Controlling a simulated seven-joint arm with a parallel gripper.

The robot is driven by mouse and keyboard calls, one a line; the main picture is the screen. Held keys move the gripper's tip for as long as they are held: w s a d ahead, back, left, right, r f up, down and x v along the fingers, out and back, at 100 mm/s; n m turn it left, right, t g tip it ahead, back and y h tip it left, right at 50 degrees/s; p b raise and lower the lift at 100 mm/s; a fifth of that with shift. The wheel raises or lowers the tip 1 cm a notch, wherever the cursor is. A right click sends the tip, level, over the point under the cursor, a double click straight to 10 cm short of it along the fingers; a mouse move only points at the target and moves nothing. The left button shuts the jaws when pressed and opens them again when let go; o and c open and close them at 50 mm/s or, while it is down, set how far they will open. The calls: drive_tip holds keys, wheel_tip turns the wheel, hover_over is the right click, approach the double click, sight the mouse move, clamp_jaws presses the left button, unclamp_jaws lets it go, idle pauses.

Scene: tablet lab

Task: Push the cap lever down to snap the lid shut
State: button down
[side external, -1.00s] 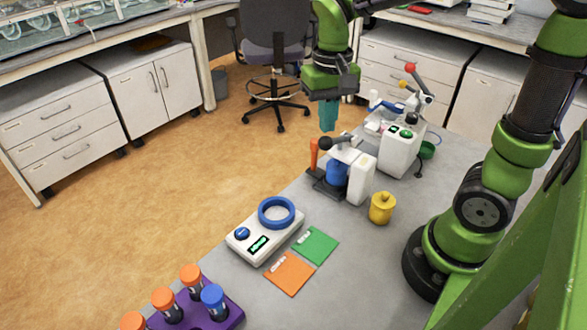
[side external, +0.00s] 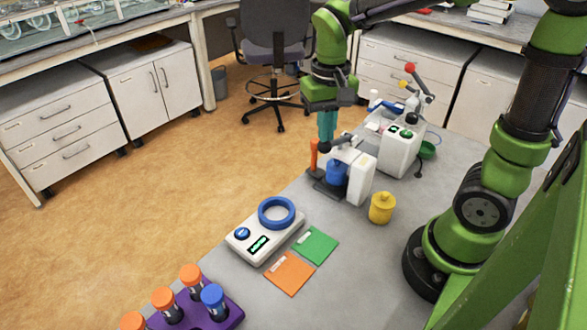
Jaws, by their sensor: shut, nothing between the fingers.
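The capping device stands at the table's far left edge, with a white body (side external: 361,178), a dark base and a blue part (side external: 337,172) at its middle. Its lever has a dark ball knob (side external: 325,147) and a grey arm (side external: 343,141) on top. My gripper (side external: 326,138) points down with its teal fingers shut and empty. The fingertips are right at the knob; I cannot tell whether they touch it. An orange upright piece (side external: 314,156) stands beside the device. Any lid inside it is too small to make out.
Another white machine (side external: 399,151) with a red-knobbed lever stands behind. A yellow pot (side external: 382,208), a white device with a blue ring (side external: 277,213), green (side external: 316,246) and orange (side external: 290,273) cards, and a purple tube rack (side external: 232,313) stand nearer.

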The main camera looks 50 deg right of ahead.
drive_tip(key=shift+f, duration=0.3)
drive_tip(key=shift+a+f, duration=0.1)
drive_tip(key=shift+f, duration=0.4)
idle(0.7)
drive_tip(key=shift+d+r, duration=0.2)
drive_tip(key=shift+r, duration=1.05)
drive_tip(key=shift+r, duration=0.15)
